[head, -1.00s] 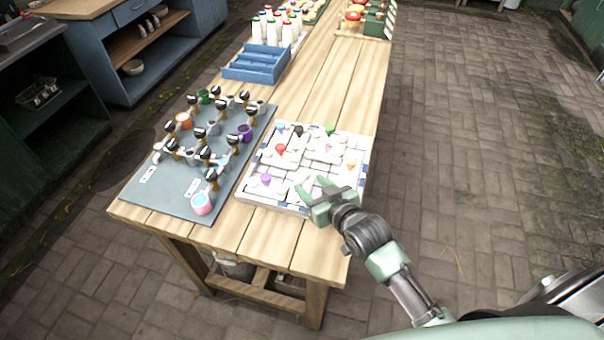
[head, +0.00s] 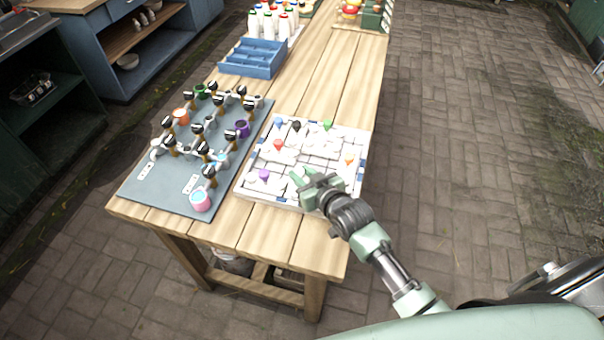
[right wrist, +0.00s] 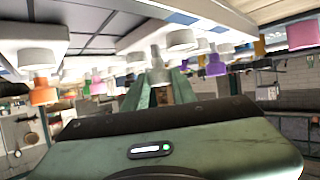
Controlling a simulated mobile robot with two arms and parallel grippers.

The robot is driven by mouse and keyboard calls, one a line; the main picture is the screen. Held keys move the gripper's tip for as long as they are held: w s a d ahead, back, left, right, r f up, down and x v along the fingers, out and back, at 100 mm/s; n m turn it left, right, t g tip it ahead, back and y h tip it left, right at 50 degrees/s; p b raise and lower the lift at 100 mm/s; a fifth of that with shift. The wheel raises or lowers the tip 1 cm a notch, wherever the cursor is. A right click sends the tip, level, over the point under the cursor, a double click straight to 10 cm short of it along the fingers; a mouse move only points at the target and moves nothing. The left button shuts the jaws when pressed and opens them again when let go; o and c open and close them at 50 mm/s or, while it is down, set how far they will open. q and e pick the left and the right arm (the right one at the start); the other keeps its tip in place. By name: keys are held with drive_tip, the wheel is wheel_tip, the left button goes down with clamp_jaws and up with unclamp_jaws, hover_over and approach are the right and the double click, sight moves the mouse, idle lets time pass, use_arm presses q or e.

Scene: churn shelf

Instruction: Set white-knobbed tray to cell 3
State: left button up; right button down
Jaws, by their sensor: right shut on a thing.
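The puzzle board (head: 356,193) is a white-framed board with blue marks on the wooden table, filled with white sliding trays that carry coloured knobs. My right gripper (head: 300,178) reaches over its near middle, with the fingers low among the trays. In the right wrist view the fingers (right wrist: 158,92) are closed on a pale knob (right wrist: 156,68), which I take for the white-knobbed tray's. The fingers and hand hide most of that tray in the head view. Cell numbers cannot be read. My left gripper is not in view.
Close around are the purple knob (head: 263,175), red knob (head: 278,145), orange knob (head: 349,160) and green knob (head: 328,125). A grey board (head: 150,195) with mugs and taps stands left. A blue crate (head: 254,58) and bottles are behind. Bare table lies beyond the board.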

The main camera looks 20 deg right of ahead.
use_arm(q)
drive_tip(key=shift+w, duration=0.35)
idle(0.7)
use_arm(e)
drive_tip(key=w+d, duration=0.2)
drive_tip(key=w, duration=0.1)
drive_tip(key=w+d, duration=0.1)
drive_tip(key=w, duration=0.1)
drive_tip(key=shift+d+f+b, duration=0.1)
drive_tip(key=shift+d+b, duration=0.15)
drive_tip(key=shift+b, duration=0.15)
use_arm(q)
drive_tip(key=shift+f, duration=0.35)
use_arm(e)
drive_tip(key=c, duration=1.1)
unclamp_jaws()
drive_tip(key=shift+s, duration=0.1)
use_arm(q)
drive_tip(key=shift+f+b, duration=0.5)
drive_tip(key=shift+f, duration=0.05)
use_arm(e)
drive_tip(key=v, duration=0.7)
drive_tip(key=shift+s+r, duration=0.25)
drive_tip(key=shift+r, duration=0.05)
